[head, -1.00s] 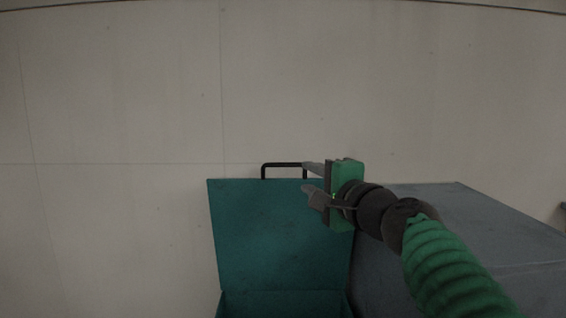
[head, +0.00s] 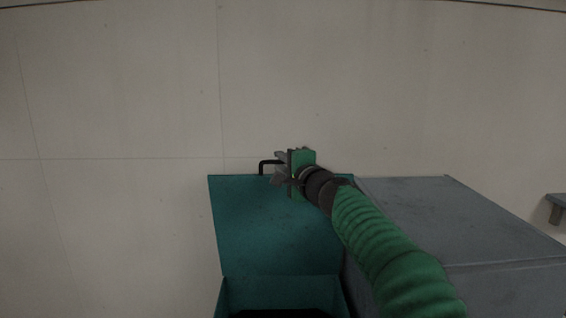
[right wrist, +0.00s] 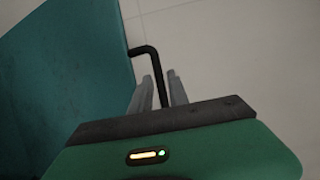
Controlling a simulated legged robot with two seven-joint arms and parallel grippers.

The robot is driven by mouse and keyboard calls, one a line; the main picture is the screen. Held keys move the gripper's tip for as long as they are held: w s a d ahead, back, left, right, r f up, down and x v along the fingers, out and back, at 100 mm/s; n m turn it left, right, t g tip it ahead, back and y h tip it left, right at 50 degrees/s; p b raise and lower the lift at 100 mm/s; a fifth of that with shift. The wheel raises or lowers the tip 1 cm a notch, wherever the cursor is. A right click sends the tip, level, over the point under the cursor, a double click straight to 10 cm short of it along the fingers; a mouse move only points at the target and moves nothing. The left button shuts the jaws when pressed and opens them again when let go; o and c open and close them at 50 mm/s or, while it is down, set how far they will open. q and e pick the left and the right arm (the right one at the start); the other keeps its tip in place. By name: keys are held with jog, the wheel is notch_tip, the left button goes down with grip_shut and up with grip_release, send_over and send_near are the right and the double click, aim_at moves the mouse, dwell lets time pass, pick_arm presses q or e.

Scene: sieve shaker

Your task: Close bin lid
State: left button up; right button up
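The teal bin (head: 280,290) stands at the bottom middle of the head view. Its lid (head: 260,235) is raised and leans back towards the wall. A black bar handle (head: 262,165) sits at the lid's top edge; it also shows in the right wrist view (right wrist: 142,49). My right gripper (head: 278,168) is at this handle, over the lid's top edge. Its two grey fingers are apart. In the right wrist view the handle's bar runs between the fingers of the gripper (right wrist: 162,85); firm contact cannot be made out. My left gripper is not in view.
A grey box-like unit (head: 430,215) stands right of the bin, beneath my right arm. A pale wall or floor surface (head: 110,100) fills the background. A small grey object (head: 556,203) shows at the right edge. Left of the bin is free room.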

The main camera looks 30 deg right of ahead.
jog(key=shift+w+a+f, duration=0.2)
jog(key=shift+w, duration=0.35)
grip_shut()
jog(key=shift+s+r, duration=0.25)
jog(key=shift+s, duration=0.3)
jog(key=shift+w+d+f, duration=0.15)
jog(key=shift+w, duration=0.1)
jog(key=shift+s, duration=0.1)
